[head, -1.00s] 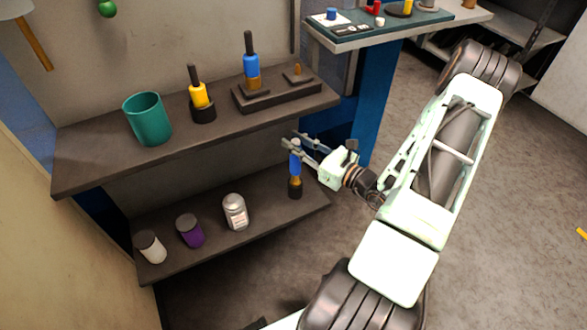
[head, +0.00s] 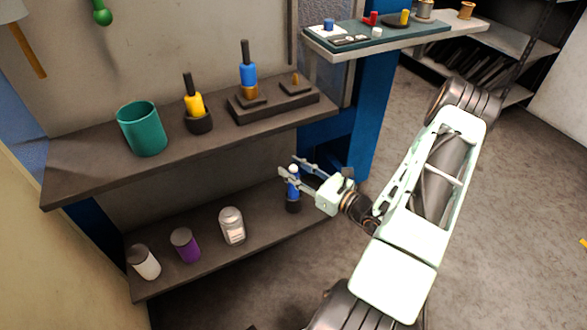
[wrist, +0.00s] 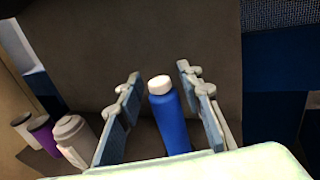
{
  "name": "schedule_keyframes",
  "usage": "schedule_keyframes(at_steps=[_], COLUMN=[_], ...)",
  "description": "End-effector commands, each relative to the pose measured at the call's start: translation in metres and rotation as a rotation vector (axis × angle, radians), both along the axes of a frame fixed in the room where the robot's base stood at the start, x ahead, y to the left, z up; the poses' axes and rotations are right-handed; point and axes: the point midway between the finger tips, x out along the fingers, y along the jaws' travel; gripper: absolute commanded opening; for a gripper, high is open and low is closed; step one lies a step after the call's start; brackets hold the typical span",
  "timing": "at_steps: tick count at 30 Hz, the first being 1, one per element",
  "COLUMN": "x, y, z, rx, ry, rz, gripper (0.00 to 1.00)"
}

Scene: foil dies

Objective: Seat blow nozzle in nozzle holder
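A blue upright piece with a white top (head: 292,190) and a dark base stands at the right end of the lower shelf. I cannot tell for sure whether it is the blow nozzle. My gripper (head: 289,166) is open around its upper part. In the wrist view the blue body (wrist: 170,122) stands between the two fingers (wrist: 160,84), with gaps on both sides. On the upper shelf a long dark block (head: 280,104), possibly the nozzle holder, carries a blue piece with a black tip (head: 248,75) at its left and a small brass peg (head: 295,80) at its right.
A yellow piece (head: 194,104) stands in a dark cup beside a teal cup (head: 142,130) on the upper shelf (head: 95,172). A silver canister (head: 231,226), a purple jar (head: 185,246) and a white jar (head: 144,263) stand on the lower shelf (head: 265,220). The upper shelf overhangs close to my gripper.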

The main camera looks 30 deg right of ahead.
Motion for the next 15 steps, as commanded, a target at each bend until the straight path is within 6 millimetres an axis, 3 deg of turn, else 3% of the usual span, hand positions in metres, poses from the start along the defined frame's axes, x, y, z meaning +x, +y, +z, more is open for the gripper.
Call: schedule_keyframes(at_steps=[11, 15], x=[0.0, -0.017], y=[0.0, -0.009], z=[0.005, 0.005], rx=[0.0, 0.0], ry=[0.0, 0.001], rz=[0.0, -0.004], gripper=[0.39, 0.39])
